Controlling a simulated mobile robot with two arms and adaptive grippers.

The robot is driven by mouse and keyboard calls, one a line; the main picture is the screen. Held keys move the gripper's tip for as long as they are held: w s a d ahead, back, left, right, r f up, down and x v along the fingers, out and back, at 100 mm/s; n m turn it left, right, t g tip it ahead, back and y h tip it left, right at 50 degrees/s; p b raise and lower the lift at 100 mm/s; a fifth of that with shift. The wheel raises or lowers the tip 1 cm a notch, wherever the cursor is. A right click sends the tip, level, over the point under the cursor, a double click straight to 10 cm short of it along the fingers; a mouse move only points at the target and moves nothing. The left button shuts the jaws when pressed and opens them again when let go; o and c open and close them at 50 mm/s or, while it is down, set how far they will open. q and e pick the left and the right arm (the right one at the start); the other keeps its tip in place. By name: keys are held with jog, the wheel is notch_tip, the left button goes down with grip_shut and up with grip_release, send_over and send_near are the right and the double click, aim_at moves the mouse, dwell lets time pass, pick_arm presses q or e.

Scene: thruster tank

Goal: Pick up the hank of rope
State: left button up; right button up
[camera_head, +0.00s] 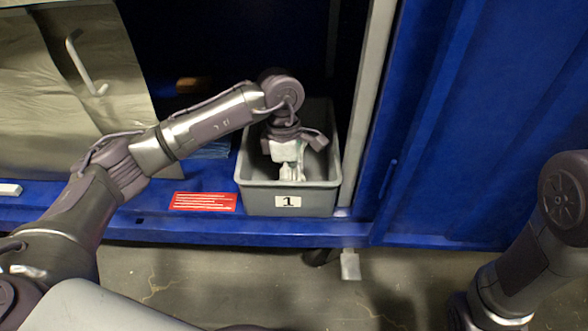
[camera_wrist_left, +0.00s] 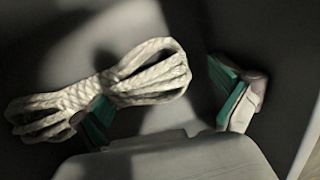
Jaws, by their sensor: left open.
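The hank of rope (camera_wrist_left: 150,72) is white, tied narrow at its middle with a loop at each end. In the left wrist view it lies on the dark floor of a grey bin. The bin (camera_head: 258,202) bears a label "1" and shows in the head view. My left gripper (camera_head: 290,165) reaches down into this bin. In the left wrist view its teal-padded fingers (camera_wrist_left: 163,104) are spread apart. The left finger is at the rope's narrow middle; the right finger is beyond the rope's right loop. I cannot tell whether they touch the rope. My right gripper is out of view.
The bin stands on a blue shelf (camera_head: 150,223) beside a grey upright post (camera_head: 368,100). A red label (camera_head: 203,201) is left of the bin. A beige handled container (camera_head: 40,115) stands further left. A blue panel (camera_head: 480,110) closes the right side.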

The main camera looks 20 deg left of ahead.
pick_arm(q)
jog(key=shift+r, duration=0.1)
jog(key=c, duration=1.2)
